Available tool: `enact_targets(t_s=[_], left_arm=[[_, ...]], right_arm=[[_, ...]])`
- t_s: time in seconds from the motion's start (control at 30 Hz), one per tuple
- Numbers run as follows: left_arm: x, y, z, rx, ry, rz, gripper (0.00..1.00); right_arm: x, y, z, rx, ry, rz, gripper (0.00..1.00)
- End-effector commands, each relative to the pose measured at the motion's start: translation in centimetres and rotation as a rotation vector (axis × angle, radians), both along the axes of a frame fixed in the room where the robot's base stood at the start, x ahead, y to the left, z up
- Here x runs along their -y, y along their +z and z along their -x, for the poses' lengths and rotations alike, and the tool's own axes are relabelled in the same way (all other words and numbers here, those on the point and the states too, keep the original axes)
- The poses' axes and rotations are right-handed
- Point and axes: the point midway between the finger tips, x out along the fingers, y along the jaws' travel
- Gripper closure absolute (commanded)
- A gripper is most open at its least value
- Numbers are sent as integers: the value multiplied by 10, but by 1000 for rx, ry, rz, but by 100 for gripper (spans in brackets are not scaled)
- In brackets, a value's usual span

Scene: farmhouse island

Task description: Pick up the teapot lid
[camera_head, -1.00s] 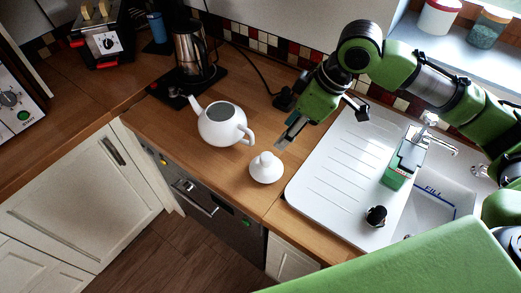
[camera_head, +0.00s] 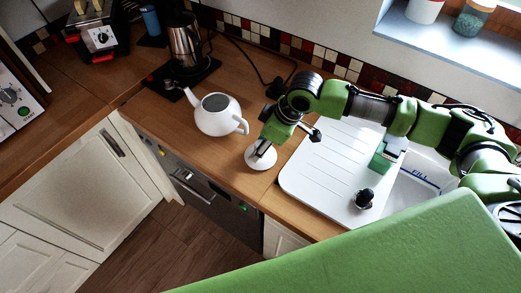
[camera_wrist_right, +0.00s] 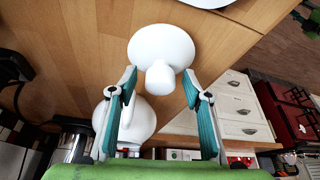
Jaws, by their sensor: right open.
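The white teapot lid (camera_head: 262,162) lies on the wooden counter, to the right of and nearer than the teapot. The white teapot (camera_head: 217,115) stands upright with its top open. My right gripper (camera_head: 262,149) is over the lid and hides part of it. In the right wrist view, the lid (camera_wrist_right: 160,46) shows with its round knob toward me. My right gripper (camera_wrist_right: 159,80) is open there, with one finger on each side of the knob and gaps visible. The teapot (camera_wrist_right: 142,120) shows partly behind the fingers. My left gripper is not in view.
A white sink drainboard (camera_head: 322,178) lies to the right, with a green box (camera_head: 386,158) and a small dark object (camera_head: 364,198) on it. A metal kettle (camera_head: 184,42) stands behind the teapot. The counter's front edge is close to the lid.

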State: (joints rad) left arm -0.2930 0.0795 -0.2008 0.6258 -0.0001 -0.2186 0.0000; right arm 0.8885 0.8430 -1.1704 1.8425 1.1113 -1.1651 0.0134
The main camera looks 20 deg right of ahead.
Motion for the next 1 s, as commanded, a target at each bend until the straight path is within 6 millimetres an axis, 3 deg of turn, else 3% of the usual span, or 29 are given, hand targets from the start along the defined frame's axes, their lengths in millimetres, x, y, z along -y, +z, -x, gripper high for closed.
enact_targets(t_s=[0.23, 0.27, 0.4, 0.77, 1.0], left_arm=[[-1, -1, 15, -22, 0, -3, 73], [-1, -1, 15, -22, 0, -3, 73], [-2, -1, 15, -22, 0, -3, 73], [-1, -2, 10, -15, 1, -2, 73], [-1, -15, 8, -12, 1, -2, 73]], right_arm=[[-1, -3, -1, 2, 1, 0, 55], [-1, -3, -1, 2, 1, 0, 60], [-1, -3, -1, 1, 1, -1, 97], [-1, -1, -1, 2, 1, 0, 98], [-1, 17, -2, 6, 2, -1, 98]])
